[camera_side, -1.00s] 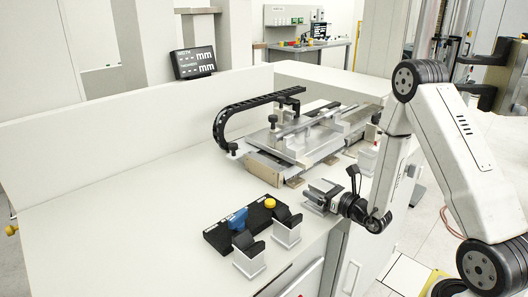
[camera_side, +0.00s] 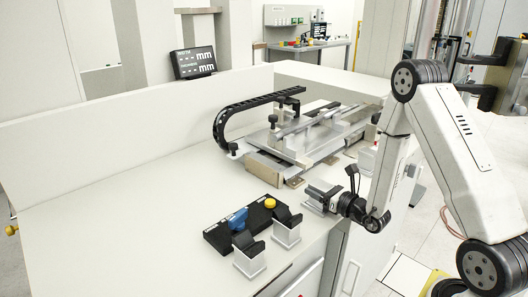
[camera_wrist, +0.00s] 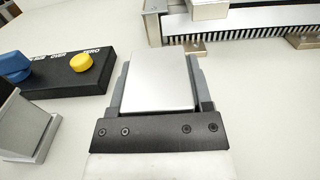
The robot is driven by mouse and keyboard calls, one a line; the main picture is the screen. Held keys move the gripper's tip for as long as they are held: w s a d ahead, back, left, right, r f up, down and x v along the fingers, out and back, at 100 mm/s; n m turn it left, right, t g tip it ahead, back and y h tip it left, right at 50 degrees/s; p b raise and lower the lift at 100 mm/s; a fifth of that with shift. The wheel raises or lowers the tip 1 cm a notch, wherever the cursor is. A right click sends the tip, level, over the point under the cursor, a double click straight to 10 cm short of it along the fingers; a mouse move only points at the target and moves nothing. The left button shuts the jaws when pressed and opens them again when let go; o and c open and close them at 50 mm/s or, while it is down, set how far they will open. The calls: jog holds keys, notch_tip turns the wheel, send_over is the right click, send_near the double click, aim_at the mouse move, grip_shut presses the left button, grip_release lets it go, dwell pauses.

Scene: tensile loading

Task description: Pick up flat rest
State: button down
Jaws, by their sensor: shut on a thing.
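The flat rest (camera_wrist: 158,80) shows in the wrist view as a flat, silver rectangular plate. It lies between the two grey fingers of my gripper (camera_wrist: 159,66), which is shut on it at both sides. In the side view my gripper (camera_side: 322,190) is at the front right edge of the bench. A light base (camera_side: 314,208) shows just under it. The flat rest is mostly hidden by my gripper there, and I cannot tell whether it is lifted clear of anything.
Two silver blocks with dark angled tops (camera_side: 249,252) (camera_side: 287,228) stand left of my gripper. Behind them is a black panel (camera_side: 215,236) with a blue switch and yellow knob. A metal fixture (camera_side: 300,140) with a black cable chain stands behind. The bench's left side is clear.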

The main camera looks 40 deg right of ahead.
aim_at(318, 183)
jog(key=shift+r, duration=0.15)
jog(key=shift+r, duration=4.85)
